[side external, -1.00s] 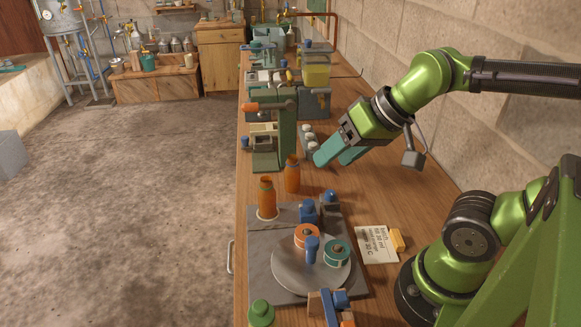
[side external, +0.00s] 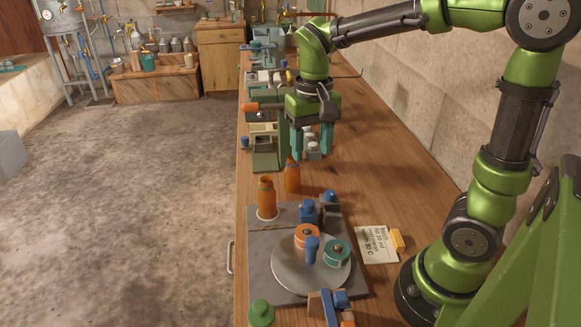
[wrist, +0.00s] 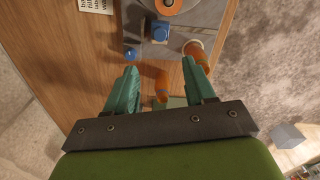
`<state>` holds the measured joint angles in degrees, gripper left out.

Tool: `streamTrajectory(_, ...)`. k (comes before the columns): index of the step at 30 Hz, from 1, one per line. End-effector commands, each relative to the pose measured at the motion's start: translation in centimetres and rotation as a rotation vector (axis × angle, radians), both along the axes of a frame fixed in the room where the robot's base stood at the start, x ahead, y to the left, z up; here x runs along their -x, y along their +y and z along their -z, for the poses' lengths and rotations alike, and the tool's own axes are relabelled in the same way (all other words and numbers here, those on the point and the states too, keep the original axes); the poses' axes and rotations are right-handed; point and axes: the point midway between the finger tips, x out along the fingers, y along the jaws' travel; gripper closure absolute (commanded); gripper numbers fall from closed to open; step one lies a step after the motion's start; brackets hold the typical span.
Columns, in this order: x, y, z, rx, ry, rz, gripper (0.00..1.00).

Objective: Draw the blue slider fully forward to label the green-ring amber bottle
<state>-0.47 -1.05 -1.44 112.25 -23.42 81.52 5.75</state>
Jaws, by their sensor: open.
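An amber bottle (side external: 267,200) stands upright on a pale ring on the grey labelling plate (side external: 272,240). A second amber bottle (side external: 292,177), with a bluish band, stands on the bench just behind the plate. The first bottle's band looks greenish but is small. A blue block (side external: 308,211), probably the slider, sits on the plate right of the first bottle; it also shows in the wrist view (wrist: 158,32). My gripper (side external: 311,157) is open, pointing down above the bench behind the plate. In the wrist view, the second bottle (wrist: 161,84) shows between its teal fingers, apparently ungrasped.
A turntable carries an orange spool (side external: 307,235), a green spool (side external: 337,252) and a blue knob (side external: 312,248). A written card (side external: 375,245) lies to the right. A green press with an orange handle (side external: 262,106) stands near my gripper. The bench's right side is mostly clear.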

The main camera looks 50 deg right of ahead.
Motion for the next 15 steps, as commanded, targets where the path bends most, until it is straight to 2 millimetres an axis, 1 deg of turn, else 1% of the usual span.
streamTrajectory(1, 0.1, 0.0, 1.2, 0.0, 0.007, -0.001, 0.46)
streamTrajectory(3, 0.1, 0.0, 2.8, -0.001, 0.008, -0.001, 0.46)
streamTrajectory(12, 0.1, 0.0, 9.3, -0.001, 0.005, -0.001, 0.46)
streamTrajectory(15, 0.1, 0.0, 11.2, -0.001, 0.005, -0.001, 0.46)
